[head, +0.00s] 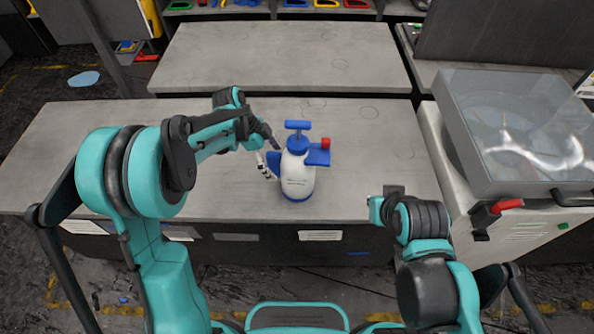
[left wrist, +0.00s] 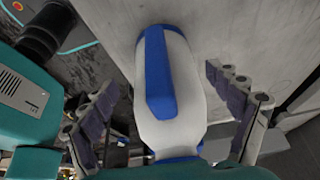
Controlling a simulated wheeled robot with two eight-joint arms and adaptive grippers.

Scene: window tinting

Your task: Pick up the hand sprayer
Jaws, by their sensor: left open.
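The hand sprayer (head: 297,172) stands upright on the grey table (head: 100,150) in the head view. It has a white body, blue base, blue pump handle and a red nozzle tip on its right side. In the left wrist view the sprayer (left wrist: 188,95) lies between the two spread fingers of the left gripper (left wrist: 165,100), with gaps on both sides. My right gripper (head: 385,198) is near the table's front edge, apart from the sprayer; its fingers do not show clearly.
A second grey table (head: 270,55) stands behind. The table around the sprayer is clear. Coloured items (head: 297,3) sit on a shelf at the back.

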